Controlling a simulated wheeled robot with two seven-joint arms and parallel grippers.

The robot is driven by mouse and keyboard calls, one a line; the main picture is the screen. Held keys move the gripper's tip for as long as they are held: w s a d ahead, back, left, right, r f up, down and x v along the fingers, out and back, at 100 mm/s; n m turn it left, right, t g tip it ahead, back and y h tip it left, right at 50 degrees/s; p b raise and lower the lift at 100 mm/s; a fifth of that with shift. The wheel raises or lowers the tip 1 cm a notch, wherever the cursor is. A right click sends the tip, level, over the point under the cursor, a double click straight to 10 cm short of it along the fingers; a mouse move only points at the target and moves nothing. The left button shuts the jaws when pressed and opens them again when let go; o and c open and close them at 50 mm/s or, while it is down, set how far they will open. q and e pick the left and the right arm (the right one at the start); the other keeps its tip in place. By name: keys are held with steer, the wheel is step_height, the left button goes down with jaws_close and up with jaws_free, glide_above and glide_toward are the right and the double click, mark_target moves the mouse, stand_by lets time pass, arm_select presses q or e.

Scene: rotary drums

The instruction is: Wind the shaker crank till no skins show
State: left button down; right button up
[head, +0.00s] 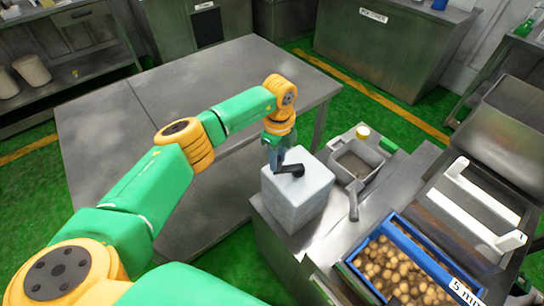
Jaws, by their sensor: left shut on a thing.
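The shaker looks to be the pale grey box (298,196) at the centre, standing on the steel bench. A small black crank (290,171) sits on its top face. My left gripper (277,163) points down over the top of the box and is shut on the crank's upright handle; the fingertips largely hide it. No skins can be made out, and the inside of the box is hidden. My right gripper is not in view.
A blue-rimmed tray (348,262) of potatoes, labelled "5 mm", is at lower right. A grey square pan (357,163) with a handle is right of the box. A steel table (120,135) is at left. A white-handled steel unit (500,140) stands far right.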

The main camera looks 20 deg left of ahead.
arm_select(q)
steer(key=shift+s+d+n, duration=0.15)
steer(key=shift+n, duration=0.15)
stand_by(0.4)
steer(key=c, duration=0.6)
jaws_free()
step_height(320, 180, up, 6)
steer(key=shift+r+b, duration=0.2)
steer(key=shift+b, duration=0.75)
steer(key=shift+r, duration=0.35)
